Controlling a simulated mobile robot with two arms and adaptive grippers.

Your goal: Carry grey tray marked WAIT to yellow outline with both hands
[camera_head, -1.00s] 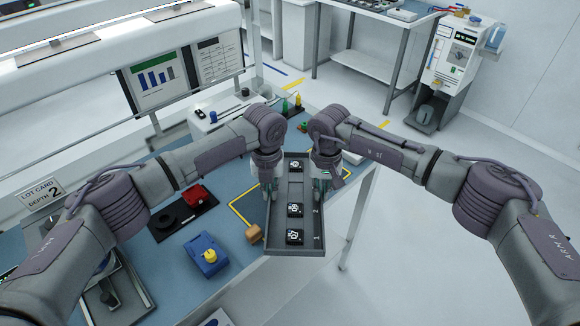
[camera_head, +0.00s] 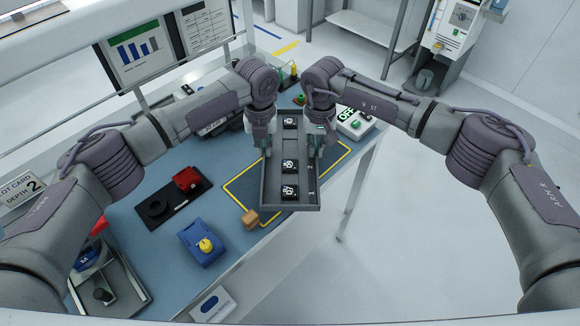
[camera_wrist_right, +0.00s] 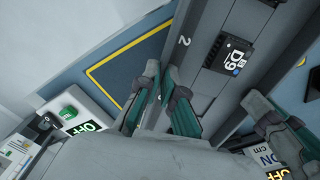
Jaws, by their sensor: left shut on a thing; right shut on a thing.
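The grey tray (camera_head: 290,144) is held level-looking between my two grippers over the blue bench, with several black chips in a row in it. It also shows in the right wrist view (camera_wrist_right: 204,88). My left gripper (camera_head: 263,142) is shut on its left wall, my right gripper (camera_head: 317,142) on its right wall. The yellow outline (camera_head: 238,200) is on the bench under the tray, its left and right sides showing beyond the tray. It also shows in the right wrist view (camera_wrist_right: 107,88). The WAIT mark is not readable; height above the bench is unclear.
An orange block (camera_head: 250,218) sits by the outline's near left corner. A blue box with a yellow knob (camera_head: 201,245) and a red block (camera_head: 187,179) stand left. A white OFF box (camera_head: 352,122) is just right of my right gripper. The bench's right edge is close.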

